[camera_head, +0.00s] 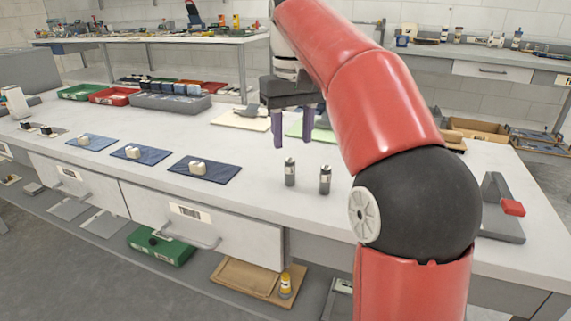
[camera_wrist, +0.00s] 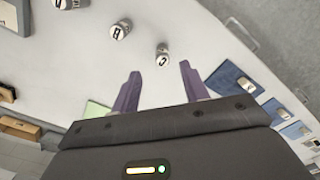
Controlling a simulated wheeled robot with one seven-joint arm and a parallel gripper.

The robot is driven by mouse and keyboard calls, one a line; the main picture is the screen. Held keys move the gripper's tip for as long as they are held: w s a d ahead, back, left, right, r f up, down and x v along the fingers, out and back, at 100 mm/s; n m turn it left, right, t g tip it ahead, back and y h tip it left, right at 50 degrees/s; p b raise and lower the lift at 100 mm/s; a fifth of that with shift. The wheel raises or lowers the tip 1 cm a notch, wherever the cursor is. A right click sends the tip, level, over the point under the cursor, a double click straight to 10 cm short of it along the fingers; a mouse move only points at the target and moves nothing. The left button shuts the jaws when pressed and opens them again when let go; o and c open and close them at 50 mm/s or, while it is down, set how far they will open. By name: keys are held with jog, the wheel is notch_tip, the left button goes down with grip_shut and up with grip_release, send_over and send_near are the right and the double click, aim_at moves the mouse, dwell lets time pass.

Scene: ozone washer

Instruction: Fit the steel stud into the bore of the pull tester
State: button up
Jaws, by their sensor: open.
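Two upright metal cylinders with lettered light bands stand on the white bench, a left one (camera_head: 290,172) and a right one (camera_head: 325,180). I cannot tell which is the steel stud. In the wrist view, cylinders marked C (camera_wrist: 162,57) and B (camera_wrist: 120,30) show, with part of a third (camera_wrist: 66,4) at the top edge. My gripper (camera_head: 292,128) is open and empty, above and behind the cylinders in the head view. A grey device with a red part (camera_head: 500,215) at right may be the pull tester; no bore shows.
Pale blocks sit on blue mats (camera_head: 205,172) to the left. Green, red and grey trays (camera_head: 170,103) stand at the back left. A pale green sheet (camera_head: 318,134) lies behind my gripper.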

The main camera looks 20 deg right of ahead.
aim_at(290, 160)
jog(key=shift+s+f, duration=0.15)
jog(key=shift+f, duration=0.55)
jog(key=f, duration=0.3)
jog(key=f+b, duration=0.1)
jog(key=f, duration=0.1)
jog(key=shift+w+a+f, duration=0.15)
jog(key=shift+w+a, duration=0.05)
jog(key=shift+w, duration=0.15)
grip_shut()
